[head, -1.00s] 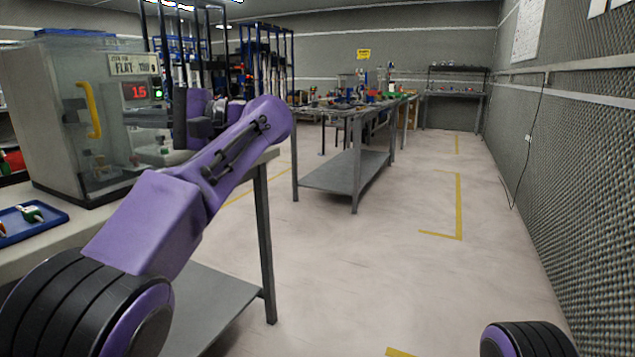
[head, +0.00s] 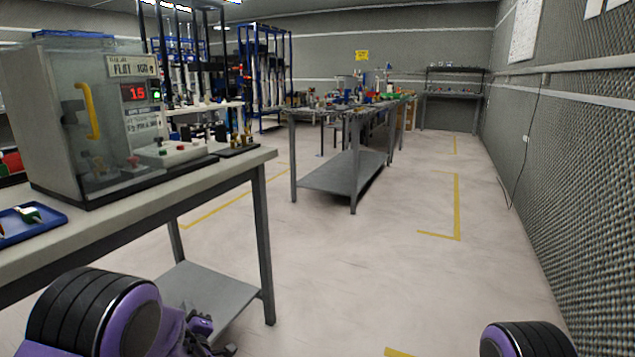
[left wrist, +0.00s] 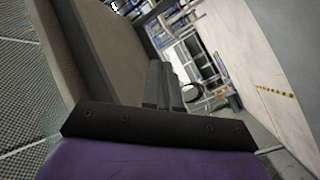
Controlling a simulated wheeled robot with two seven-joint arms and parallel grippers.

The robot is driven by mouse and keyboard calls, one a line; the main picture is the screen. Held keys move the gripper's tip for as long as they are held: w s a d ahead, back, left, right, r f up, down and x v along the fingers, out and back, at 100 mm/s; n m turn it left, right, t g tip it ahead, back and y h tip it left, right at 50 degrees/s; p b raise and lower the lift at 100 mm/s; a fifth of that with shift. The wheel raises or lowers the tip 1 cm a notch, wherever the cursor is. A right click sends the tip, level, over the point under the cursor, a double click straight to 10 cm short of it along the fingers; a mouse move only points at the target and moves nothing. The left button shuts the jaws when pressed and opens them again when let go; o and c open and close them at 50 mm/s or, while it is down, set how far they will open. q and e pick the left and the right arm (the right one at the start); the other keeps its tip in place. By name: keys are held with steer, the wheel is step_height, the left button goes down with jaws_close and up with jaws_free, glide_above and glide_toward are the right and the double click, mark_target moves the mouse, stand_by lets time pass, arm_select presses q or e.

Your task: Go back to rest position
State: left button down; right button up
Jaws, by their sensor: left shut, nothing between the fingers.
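My left arm is folded low at the bottom left of the head view, in front of the near workbench (head: 215,182). My left gripper (head: 215,349) is only partly in the head view, at the bottom edge and below the bench top. In the left wrist view its fingers (left wrist: 162,85) are together with nothing between them. My right gripper is not in any view; only a part of my right arm shows at the bottom right of the head view.
The workbench holds a glass-doored machine (head: 80,115) with a red display, a blue tray (head: 55,213) and a control box (head: 175,152). A second bench (head: 345,180) stands farther back. Open floor (head: 370,280) lies centre and right, up to the textured wall (head: 575,170).

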arm_select(q)
steer(key=s+f+m+g+h, duration=0.3)
steer(key=s+f+m+g, duration=0.15)
steer(key=s+f, duration=0.75)
steer(key=s+d+f+m+g+h, duration=0.15)
steer(key=s+f+g, duration=0.35)
steer(key=s, duration=0.9)
steer(key=s+f+m+g+h, duration=0.1)
steer(key=s+f+m+g, duration=0.15)
steer(key=s+f, duration=0.85)
steer(key=s+r+p, duration=0.2)
steer(key=r+p, duration=0.9)
steer(key=r, duration=0.2)
steer(key=s+r+p, duration=0.3)
steer(key=r+p, duration=0.8)
steer(key=r, duration=0.1)
steer(key=shift+a+r+g+p, duration=0.25)
steer(key=shift+r+g+p, duration=0.05)
steer(key=shift+r+p, duration=0.1)
steer(key=shift+n+y, duration=0.25)
